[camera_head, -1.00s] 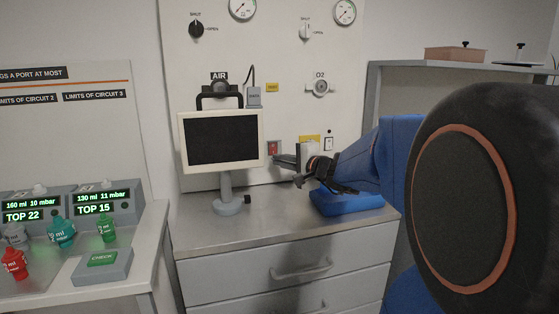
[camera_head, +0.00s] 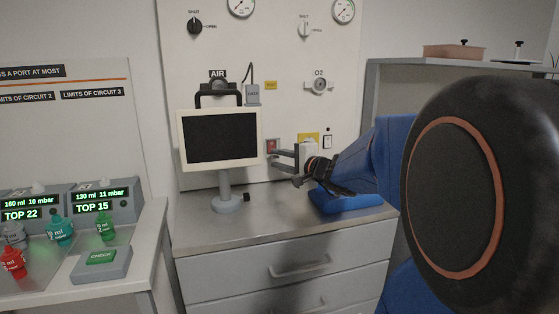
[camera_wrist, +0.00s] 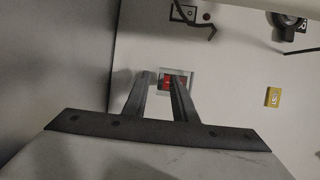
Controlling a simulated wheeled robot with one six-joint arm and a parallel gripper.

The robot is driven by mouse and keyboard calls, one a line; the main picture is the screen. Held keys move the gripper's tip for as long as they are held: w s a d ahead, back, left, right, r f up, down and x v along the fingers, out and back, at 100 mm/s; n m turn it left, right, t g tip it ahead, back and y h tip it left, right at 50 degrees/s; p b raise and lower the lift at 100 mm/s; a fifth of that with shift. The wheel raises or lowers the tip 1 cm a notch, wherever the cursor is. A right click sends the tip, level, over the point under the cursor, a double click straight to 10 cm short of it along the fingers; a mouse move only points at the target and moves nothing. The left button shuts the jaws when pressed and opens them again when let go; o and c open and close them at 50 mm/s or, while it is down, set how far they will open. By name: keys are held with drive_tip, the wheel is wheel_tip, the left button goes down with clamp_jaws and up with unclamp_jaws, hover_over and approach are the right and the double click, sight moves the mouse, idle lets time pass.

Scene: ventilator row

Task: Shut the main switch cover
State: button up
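A red switch (camera_head: 272,146) is on the wall panel, just right of the monitor. In the wrist view, its red face (camera_wrist: 168,83) shows in a pale frame between my fingers. My gripper (camera_head: 276,156) reaches left in front of the panel, close to the switch. A pale upright piece (camera_head: 310,150) stands before a yellow plate (camera_head: 308,137) right of the switch. It may be the cover standing open, but I cannot tell for sure.
A monitor (camera_head: 222,140) stands on the counter (camera_head: 262,222), left of my gripper. A blue block (camera_head: 345,204) lies beneath my arm. A small white wall switch (camera_head: 328,142) is to the right. The front of the counter is clear.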

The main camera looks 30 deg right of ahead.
drive_tip(key=s+d+r, duration=0.2)
drive_tip(key=s, duration=1.5)
drive_tip(key=shift+s, duration=0.1)
idle(0.4)
